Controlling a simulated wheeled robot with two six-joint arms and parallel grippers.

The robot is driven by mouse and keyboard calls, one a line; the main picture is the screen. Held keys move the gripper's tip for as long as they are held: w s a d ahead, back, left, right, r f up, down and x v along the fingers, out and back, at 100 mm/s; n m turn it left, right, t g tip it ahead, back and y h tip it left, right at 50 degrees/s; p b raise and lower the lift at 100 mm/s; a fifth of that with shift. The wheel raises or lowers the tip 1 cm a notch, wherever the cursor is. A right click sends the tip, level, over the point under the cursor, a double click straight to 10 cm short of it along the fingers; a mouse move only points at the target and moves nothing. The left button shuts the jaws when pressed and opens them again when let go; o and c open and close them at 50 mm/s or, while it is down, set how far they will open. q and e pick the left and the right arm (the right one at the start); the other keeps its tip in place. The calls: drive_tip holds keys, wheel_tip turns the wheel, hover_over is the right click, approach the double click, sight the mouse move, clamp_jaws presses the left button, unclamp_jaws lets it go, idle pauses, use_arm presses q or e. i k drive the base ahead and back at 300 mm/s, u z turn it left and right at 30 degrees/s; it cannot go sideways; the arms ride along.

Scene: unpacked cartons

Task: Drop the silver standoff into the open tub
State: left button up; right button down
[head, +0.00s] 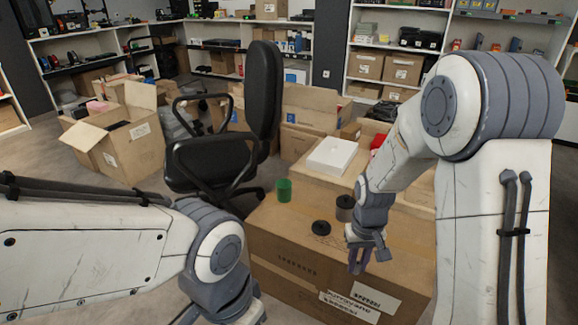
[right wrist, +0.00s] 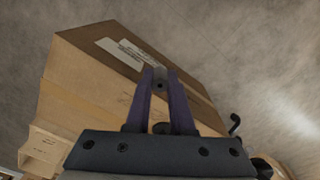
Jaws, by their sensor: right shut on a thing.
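My right gripper (head: 358,264) is at the front right of the large carton's top in the head view. In the right wrist view its purple fingers (right wrist: 161,88) are shut on a small grey piece, the silver standoff (right wrist: 160,78), held at the tips. The standoff is too small to make out in the head view. A grey cylindrical tub (head: 345,208) stands upright on the carton, just behind my right gripper and partly hidden by it; its inside is not clear.
The large carton (head: 290,262) bears a black disc (head: 320,228) and a green cylinder (head: 284,190). A white box (head: 332,156) lies behind. An office chair (head: 262,95) stands at the back left. Open cartons (head: 128,140) and shelves lie farther off.

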sight(288, 193)
drive_tip(key=u, duration=0.5)
drive_tip(key=i, duration=1.4)
drive_tip(key=u, duration=0.1)
